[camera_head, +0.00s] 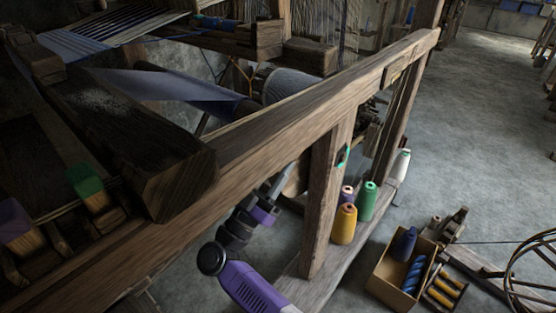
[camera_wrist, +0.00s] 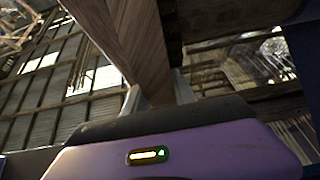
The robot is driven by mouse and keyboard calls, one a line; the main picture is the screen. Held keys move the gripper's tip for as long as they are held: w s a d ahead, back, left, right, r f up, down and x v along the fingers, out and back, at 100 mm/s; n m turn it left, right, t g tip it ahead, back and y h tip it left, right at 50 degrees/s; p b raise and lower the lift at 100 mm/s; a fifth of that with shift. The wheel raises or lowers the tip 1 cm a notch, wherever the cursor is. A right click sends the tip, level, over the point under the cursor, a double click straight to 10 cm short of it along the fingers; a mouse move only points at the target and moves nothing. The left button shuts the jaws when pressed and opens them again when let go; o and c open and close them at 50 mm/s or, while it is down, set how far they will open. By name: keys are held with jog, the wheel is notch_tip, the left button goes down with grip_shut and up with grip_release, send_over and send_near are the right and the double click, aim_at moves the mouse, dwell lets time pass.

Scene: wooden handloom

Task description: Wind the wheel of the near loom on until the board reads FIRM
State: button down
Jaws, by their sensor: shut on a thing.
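The near loom (camera_head: 235,145) is a dark timber frame running diagonally across the head view. My gripper (camera_head: 280,180) reaches up under its long side beam, left of an upright post. In the wrist view, the fingers of my gripper (camera_wrist: 157,92) stand on either side of a wooden bar (camera_wrist: 135,45) and are shut on it. A rounded wooden part (camera_head: 297,176), perhaps the wheel, shows partly between my gripper and the post; the beam and post hide the rest. I cannot make out a readable board in either view.
Yellow (camera_head: 344,224), green (camera_head: 367,200) and white (camera_head: 400,164) thread cones stand on the low rail right of the post. A box (camera_head: 387,284) with spools and a bobbin tray (camera_head: 443,291) lie on the floor. The floor (camera_head: 470,130) farther right is mostly clear.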

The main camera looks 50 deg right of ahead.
jog(key=shift+r+y+p, duration=0.3)
jog(key=shift+r+p, duration=0.05)
jog(key=shift+p, duration=0.1)
jog(key=c, duration=1)
grip_release()
jog(key=shift+a+f, duration=0.1)
jog(key=v, duration=0.7)
jog(key=shift+a+f, duration=0.15)
jog(key=shift+a, duration=0.1)
